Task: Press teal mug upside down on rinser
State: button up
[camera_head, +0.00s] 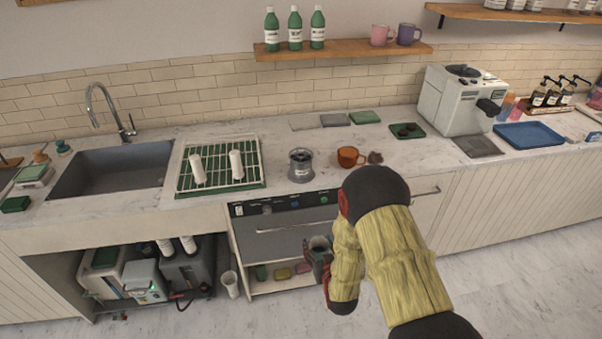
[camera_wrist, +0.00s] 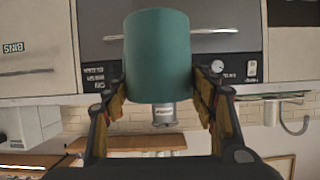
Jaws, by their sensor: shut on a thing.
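The teal mug (camera_wrist: 158,55) is between the two fingers of my gripper (camera_wrist: 165,88) in the wrist view, and the fingers are closed on its sides. In the head view my gripper (camera_head: 325,274) holds the mug (camera_head: 318,244) in front of the counter, below the worktop's front edge. Its open end seems to face up there.
An amber cup (camera_head: 349,156) stands right of the metal vessel. A green drying rack (camera_head: 257,182) with two white upright items is to its left, beside the sink (camera_head: 108,170). An undercounter machine (camera_head: 283,226) and an open shelf are close to my gripper. The floor ahead is clear.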

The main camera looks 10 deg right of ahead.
jog(key=shift+a+f+n+h+b, duration=0.1)
jog(key=shift+a+n+h+b, duration=0.05)
jog(key=shift+n+h+b, duration=1.1)
jog(key=shift+n+h, duration=0.25)
jog(key=shift+n, duration=0.5)
jog(key=shift+n+b, duration=0.35)
jog(key=shift+n, duration=0.15)
jog(key=n+t+h+b, duration=0.1)
jog(key=n+h, duration=0.1)
jog(key=shift+n, duration=0.3)
jog(key=shift+n+b, duration=0.3)
jog(key=shift+n, duration=0.1)
